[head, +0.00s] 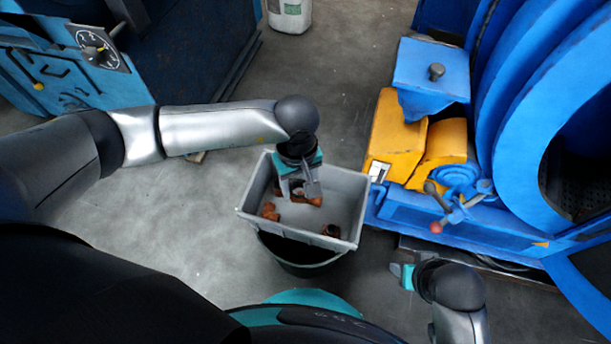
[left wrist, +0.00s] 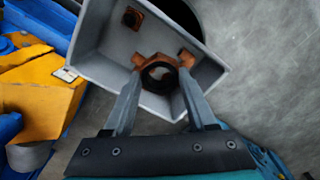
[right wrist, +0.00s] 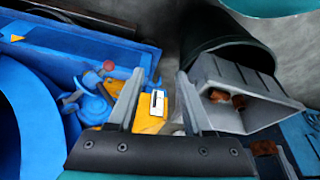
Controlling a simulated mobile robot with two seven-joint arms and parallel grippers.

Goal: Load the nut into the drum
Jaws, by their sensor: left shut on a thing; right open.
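My left gripper (head: 303,190) reaches down into a grey bin (head: 345,190). It is shut on a rusty brown nut (head: 309,201). In the left wrist view, this nut (left wrist: 158,62) with its dark hole sits between the fingertips, inside the bin walls; whether it touches the floor is unclear. My right gripper (head: 402,276) is open and empty, low at the right. The drum appears to belong to the big blue machine (head: 520,110) at the right; its dark round opening partly shows.
The bin rests on a dark round tub (head: 300,262). A blue-lidded hopper (head: 425,68), yellow housings (head: 397,137) and a lever with a red knob (head: 436,227) stand right of the bin. A blue cabinet (head: 85,65) stands back left. Grey floor is clear between.

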